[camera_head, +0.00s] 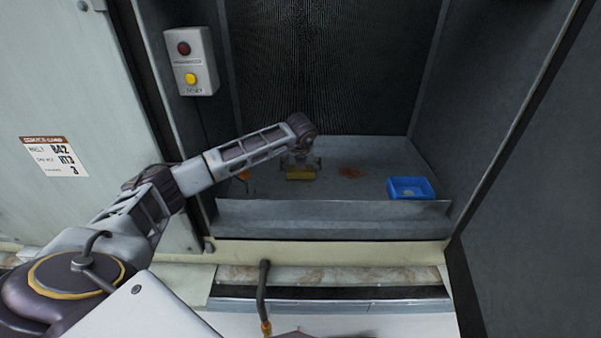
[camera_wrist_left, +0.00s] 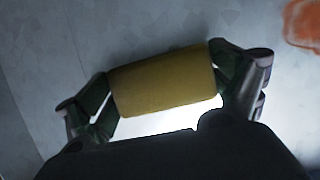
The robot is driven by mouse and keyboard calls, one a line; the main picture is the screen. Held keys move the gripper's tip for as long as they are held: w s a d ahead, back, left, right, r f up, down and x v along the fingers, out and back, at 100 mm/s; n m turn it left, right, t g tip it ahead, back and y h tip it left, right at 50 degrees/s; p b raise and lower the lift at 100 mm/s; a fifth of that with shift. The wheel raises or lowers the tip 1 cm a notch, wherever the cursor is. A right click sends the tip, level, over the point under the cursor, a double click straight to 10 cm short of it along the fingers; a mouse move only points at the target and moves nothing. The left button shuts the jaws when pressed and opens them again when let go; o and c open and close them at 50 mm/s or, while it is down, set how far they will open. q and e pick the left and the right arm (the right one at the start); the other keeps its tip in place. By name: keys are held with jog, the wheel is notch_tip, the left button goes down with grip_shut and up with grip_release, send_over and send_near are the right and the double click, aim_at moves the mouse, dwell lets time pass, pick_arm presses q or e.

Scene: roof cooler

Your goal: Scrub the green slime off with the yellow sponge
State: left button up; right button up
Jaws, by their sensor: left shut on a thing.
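The yellow sponge (camera_head: 300,173) is in my left gripper (camera_head: 300,163) inside the grey metal bay. In the left wrist view the sponge (camera_wrist_left: 163,81) sits crosswise between the two fingers of my left gripper (camera_wrist_left: 165,85), which are shut on its ends. I cannot tell whether the sponge touches the floor of the bay. No green slime shows in either view; the floor may be hidden below the sponge and gripper. My right gripper is not in view.
An orange-red stain (camera_head: 351,173) lies on the floor right of the sponge; an orange patch (camera_wrist_left: 303,24) shows in the left wrist view. A blue tray (camera_head: 410,188) stands farther right. A raised front lip (camera_head: 330,218) edges the bay. A button box (camera_head: 190,62) hangs left.

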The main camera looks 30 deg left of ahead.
aim_at(311, 169)
pick_arm(q)
jog(key=shift+w+d, duration=0.1)
jog(key=shift+w+d+f+b, duration=0.1)
jog(key=shift+w+d+b, duration=0.3)
jog(key=shift+d, duration=0.45)
jog(key=shift+w+d+f+b, duration=0.15)
jog(key=shift+w+d, duration=0.35)
jog(key=shift+d, duration=0.3)
jog(key=shift+r, duration=0.1)
jog(key=shift+a, duration=0.1)
jog(key=shift+s+a+b, duration=0.25)
jog(key=shift+s+a, duration=0.25)
jog(key=shift+a, duration=0.35)
jog(key=shift+s+a+b, duration=0.2)
jog(key=shift+s+a, duration=0.3)
jog(key=shift+a, duration=0.3)
jog(key=shift+r, duration=0.1)
jog(key=shift+r+p, duration=1.35)
jog(key=shift+r, duration=1.7)
